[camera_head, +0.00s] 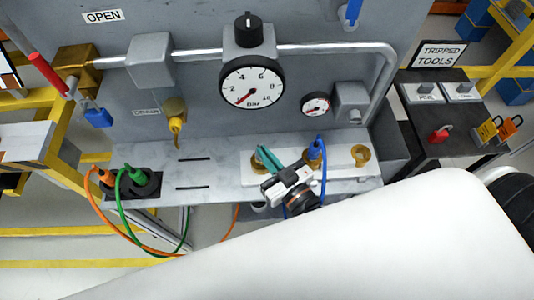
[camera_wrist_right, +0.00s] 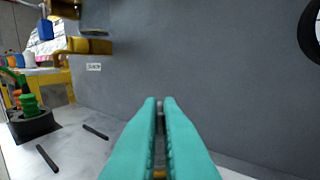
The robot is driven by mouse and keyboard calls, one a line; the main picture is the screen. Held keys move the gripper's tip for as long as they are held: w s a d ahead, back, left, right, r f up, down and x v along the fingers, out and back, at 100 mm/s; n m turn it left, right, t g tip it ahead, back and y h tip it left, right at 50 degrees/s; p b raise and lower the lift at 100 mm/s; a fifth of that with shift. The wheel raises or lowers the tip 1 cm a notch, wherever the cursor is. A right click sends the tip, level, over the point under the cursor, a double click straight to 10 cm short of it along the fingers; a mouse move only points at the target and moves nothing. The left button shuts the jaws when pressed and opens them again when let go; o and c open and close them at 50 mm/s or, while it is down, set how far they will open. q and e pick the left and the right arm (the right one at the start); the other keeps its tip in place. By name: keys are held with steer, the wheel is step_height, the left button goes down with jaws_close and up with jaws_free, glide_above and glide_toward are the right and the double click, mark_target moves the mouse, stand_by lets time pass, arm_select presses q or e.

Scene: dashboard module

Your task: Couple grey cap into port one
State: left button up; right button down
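My right gripper (camera_head: 267,157) reaches over the pale port strip, at its left part. Its two teal fingers lie close together, and the right wrist view shows them (camera_wrist_right: 160,103) with a narrow gap. A small light-grey sliver shows between the tips; I cannot tell whether it is the grey cap. I cannot clearly make out the cap elsewhere. A brass-coloured patch (camera_wrist_right: 159,173) shows low between the fingers. On the strip (camera_head: 340,170), a blue plug (camera_head: 314,147) sits in the middle brass port, and the right brass port (camera_head: 361,155) is empty. The gripper largely covers the left port area. My left gripper is not in view.
A blue hose (camera_head: 324,180) hangs beside my gripper. Orange (camera_head: 104,177) and green (camera_head: 137,174) plugs sit in a black block at left. A gauge (camera_head: 252,83) and pipe stand behind. The deck with two dark slots (camera_head: 193,187) is clear.

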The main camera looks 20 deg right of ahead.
steer(key=shift+f, duration=0.45)
stand_by(0.6)
steer(key=c, duration=1.5)
jaws_free()
steer(key=shift+c, duration=0.2)
steer(key=shift+s, duration=0.1)
steer(key=shift+s+d+f+b, duration=0.1)
steer(key=shift+s+b, duration=0.15)
steer(key=shift+b, duration=0.1)
steer(key=b+v, duration=0.2)
steer(key=v, duration=0.9)
steer(key=shift+s, duration=0.15)
